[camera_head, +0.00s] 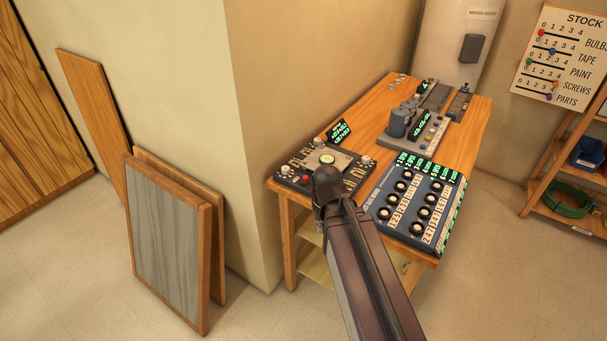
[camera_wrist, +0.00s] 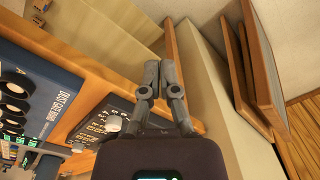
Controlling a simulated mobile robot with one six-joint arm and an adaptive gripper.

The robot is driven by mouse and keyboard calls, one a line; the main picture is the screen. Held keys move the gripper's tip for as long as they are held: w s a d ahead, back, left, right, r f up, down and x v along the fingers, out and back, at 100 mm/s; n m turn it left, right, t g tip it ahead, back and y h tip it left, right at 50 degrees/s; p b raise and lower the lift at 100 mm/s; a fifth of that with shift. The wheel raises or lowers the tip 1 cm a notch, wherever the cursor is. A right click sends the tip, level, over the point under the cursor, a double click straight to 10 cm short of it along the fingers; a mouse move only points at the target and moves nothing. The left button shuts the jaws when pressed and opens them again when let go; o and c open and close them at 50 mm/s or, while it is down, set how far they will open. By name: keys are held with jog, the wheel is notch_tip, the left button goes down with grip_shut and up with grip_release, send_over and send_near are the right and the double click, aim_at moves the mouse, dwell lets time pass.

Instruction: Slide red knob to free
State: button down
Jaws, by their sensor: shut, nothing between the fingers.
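A small red knob (camera_head: 306,178) shows on the near left part of a dark console (camera_head: 289,176) at the desk's left corner. A red bead (camera_head: 541,33) also sits at the left end of the top row on the stock board (camera_head: 560,60). No word "free" is readable at either. My arm reaches up over the desk's near edge, and its end covers part of the console in the head view. My gripper (camera_wrist: 161,77) shows in the wrist view, shut and empty, close to the console (camera_wrist: 106,122). I cannot tell whether it touches anything.
A blue panel of dials (camera_head: 415,208) lies right of my arm. A grey device (camera_head: 415,125) stands behind it on the wooden desk (camera_head: 370,105). A wall corner (camera_head: 255,130) borders the desk's left side. Framed boards (camera_head: 168,240) lean at left; a shelf (camera_head: 565,150) stands at right.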

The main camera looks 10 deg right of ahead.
aim_at(306, 180)
jog(key=w+r+n+t+y+p, duration=0.1)
jog(key=w+r+n+p, duration=0.2)
jog(key=w, duration=1)
jog(key=w+a+r+n+t+y+p, duration=0.1)
jog(key=w+r+n+p, duration=0.3)
jog(key=w, duration=0.9)
notch_tip(306, 180, up, 2)
jog(key=shift+w+a+r+t+p, duration=0.2)
jog(key=shift+w+a+t+p, duration=0.1)
jog(key=shift+t+p, duration=0.2)
jog(key=shift+f, duration=0.2)
jog(key=b+x, duration=1)
jog(key=shift+s+d+f, duration=0.1)
jog(key=shift+s+d, duration=0.45)
jog(key=shift+s, duration=0.25)
jog(key=shift+s+d+f, duration=0.1)
jog(key=shift+s+d, duration=0.45)
jog(key=shift+s, duration=0.2)
